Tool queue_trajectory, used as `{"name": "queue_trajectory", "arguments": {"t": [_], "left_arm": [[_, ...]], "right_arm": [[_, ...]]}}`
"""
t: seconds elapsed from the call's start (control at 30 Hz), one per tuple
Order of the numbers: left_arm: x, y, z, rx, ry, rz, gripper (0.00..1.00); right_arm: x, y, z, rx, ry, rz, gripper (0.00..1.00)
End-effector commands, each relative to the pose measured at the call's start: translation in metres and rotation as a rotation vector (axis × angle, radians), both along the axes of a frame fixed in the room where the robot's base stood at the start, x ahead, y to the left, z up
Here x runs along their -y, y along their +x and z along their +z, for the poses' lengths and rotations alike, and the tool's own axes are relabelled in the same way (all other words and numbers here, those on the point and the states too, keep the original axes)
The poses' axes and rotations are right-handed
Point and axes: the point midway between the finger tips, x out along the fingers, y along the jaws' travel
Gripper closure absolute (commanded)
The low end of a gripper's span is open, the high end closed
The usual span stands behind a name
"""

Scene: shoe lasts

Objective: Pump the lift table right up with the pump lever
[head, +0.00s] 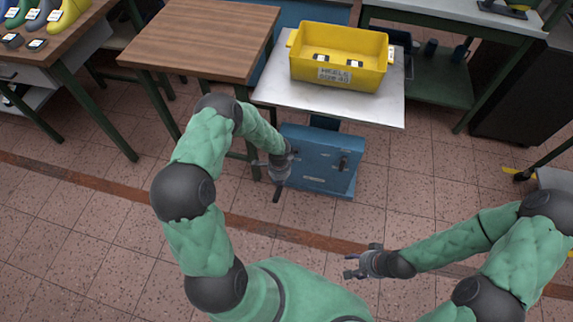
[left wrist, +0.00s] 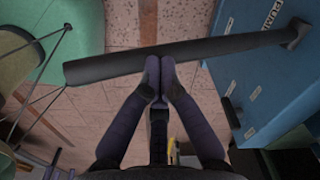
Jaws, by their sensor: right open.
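The lift table has a bare grey top (head: 380,108) above a blue base (head: 318,172). The dark pump lever (left wrist: 215,50) runs from the blue housing (left wrist: 262,75), marked with a partly visible "PUMP" label, across the left wrist view. Its free end (head: 277,195) shows below my left gripper in the head view. My left gripper (left wrist: 158,68) is shut, its fingertips together and overlapping the lever in view; the fingers do not straddle the lever, and contact is unclear. My right gripper (head: 350,266) is open and empty, low over the floor at right of centre.
A yellow crate (head: 310,75) with dark items in it stands on the lift table top. A wooden table (head: 200,40) adjoins on the left, and a workbench (head: 460,20) stands at the back right. The tiled floor in front is clear.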

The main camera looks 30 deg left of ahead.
Motion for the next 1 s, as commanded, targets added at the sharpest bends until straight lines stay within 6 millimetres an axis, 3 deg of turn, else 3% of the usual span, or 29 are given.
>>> {"name": "queue_trajectory", "arguments": {"t": [0.03,0.5,0.87,1.0], "left_arm": [[0.004,-0.007,-0.013,-0.009,-0.006,-0.003,1.0],[0.008,-0.023,-0.057,-0.011,-0.008,-0.001,1.0],[0.009,-0.025,-0.057,-0.013,-0.007,-0.002,1.0],[0.008,-0.025,-0.066,-0.013,-0.007,-0.003,1.0]], "right_arm": [[0.0,0.0,-0.009,0.0,0.0,0.0,0.46],[0.0,0.0,-0.05,-0.001,0.0,0.0,0.46],[0.0,0.0,-0.049,0.0,0.0,0.0,0.46],[0.0,0.0,-0.049,0.0,0.0,0.0,0.46]]}}
